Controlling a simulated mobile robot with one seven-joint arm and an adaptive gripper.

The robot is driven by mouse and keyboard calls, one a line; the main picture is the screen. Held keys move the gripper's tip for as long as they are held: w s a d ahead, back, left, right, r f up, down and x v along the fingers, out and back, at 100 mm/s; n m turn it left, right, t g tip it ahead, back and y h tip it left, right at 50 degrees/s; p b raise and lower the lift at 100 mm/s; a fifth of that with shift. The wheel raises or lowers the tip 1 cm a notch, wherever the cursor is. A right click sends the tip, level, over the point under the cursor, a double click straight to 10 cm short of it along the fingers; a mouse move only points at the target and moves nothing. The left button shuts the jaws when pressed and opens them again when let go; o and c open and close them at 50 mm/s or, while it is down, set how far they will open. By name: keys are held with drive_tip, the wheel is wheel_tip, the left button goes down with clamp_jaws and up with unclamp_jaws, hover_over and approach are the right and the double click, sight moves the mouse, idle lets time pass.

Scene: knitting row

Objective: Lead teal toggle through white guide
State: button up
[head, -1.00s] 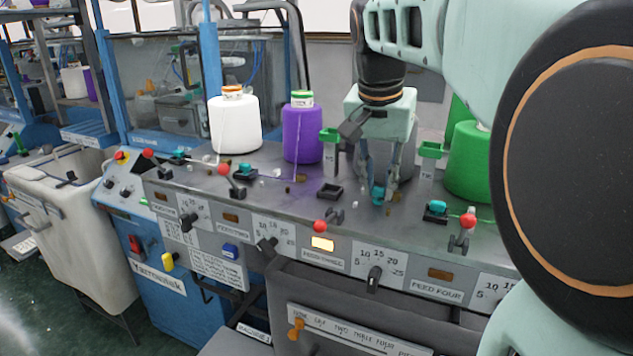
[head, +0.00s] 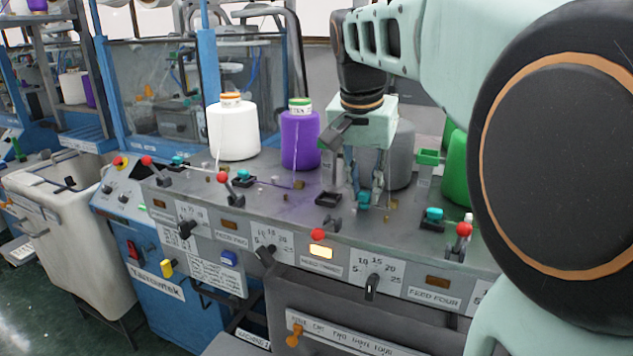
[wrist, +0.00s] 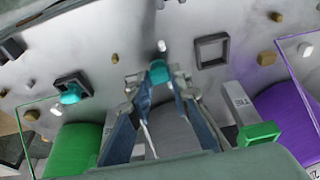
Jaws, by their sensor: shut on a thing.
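My gripper (head: 364,190) is shut on a teal toggle (head: 363,200), low over the grey machine top in front of the grey cone (head: 400,152). In the wrist view the toggle (wrist: 159,72) sits between my fingertips (wrist: 160,82), and a pale strand runs back from it. A small white guide (wrist: 162,46) stands just beyond the toggle, in line with it; they look apart, but height is hard to judge. The guide is hard to pick out in the head view.
An empty dark square socket (wrist: 212,50) lies right of the guide; another socket holds a teal toggle (wrist: 72,88) at left. Brass pegs (wrist: 266,58) dot the surface. A green bracket (head: 429,157) and white (head: 233,130), purple (head: 300,138) and green cones (head: 455,168) stand nearby. Red-knobbed levers (head: 318,234) line the front.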

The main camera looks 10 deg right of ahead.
drive_tip(key=shift+w+a+p, duration=0.35)
drive_tip(key=shift+w+a, duration=0.2)
drive_tip(key=shift+a, duration=0.2)
drive_tip(key=shift+w+a+p, duration=0.3)
drive_tip(key=shift+w+a, duration=0.2)
drive_tip(key=shift+a, duration=0.25)
drive_tip(key=shift+a, duration=0.1)
idle(0.4)
